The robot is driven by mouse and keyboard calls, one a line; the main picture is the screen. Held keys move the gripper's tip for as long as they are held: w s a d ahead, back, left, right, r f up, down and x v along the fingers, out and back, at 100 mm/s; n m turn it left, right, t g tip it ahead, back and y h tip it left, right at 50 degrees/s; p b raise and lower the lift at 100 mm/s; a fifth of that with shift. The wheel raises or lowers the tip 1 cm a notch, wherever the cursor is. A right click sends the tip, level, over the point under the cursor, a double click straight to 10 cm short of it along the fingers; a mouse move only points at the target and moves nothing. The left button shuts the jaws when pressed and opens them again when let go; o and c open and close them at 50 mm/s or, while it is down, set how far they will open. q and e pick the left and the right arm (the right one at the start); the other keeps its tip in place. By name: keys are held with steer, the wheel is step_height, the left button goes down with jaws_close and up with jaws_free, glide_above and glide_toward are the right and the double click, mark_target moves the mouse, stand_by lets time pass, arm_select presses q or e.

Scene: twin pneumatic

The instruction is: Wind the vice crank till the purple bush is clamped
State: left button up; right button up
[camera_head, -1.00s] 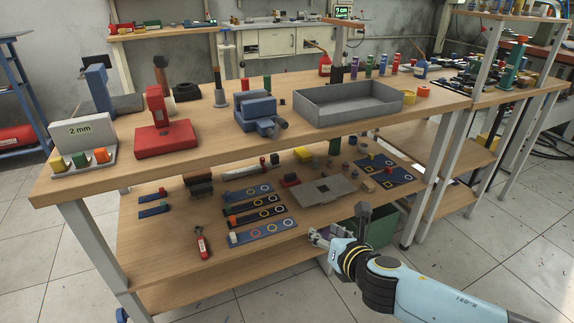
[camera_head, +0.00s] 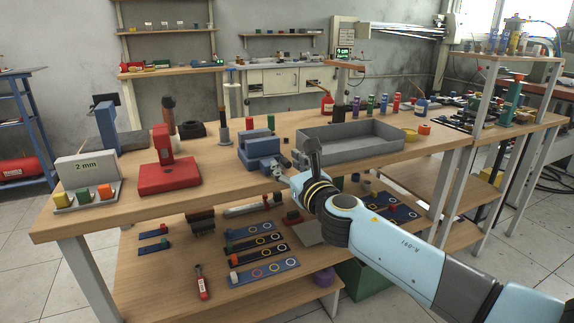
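The blue-grey vice (camera_head: 260,147) stands on the upper bench top, left of the grey tray. Its crank end is at the vice's front right, close to my gripper and partly hidden by it. My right gripper (camera_head: 282,172) is at the bench's front edge, just below and right of the vice. Its fingers are small and seen from behind, so I cannot tell whether they are open or touch the crank. No purple bush can be made out in the vice jaws. My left gripper is not in view.
The grey tray (camera_head: 350,139) lies right of the vice. A red press-like tool (camera_head: 168,174) and a "2 mm" gauge block (camera_head: 88,172) stand to the left. The lower shelf holds blue strips with rings (camera_head: 264,271). A green bin (camera_head: 362,279) stands below.

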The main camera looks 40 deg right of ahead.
steer(key=shift+w, duration=0.35)
jaws_close()
steer(key=shift+s+d, duration=0.1)
steer(key=shift+d, duration=0.05)
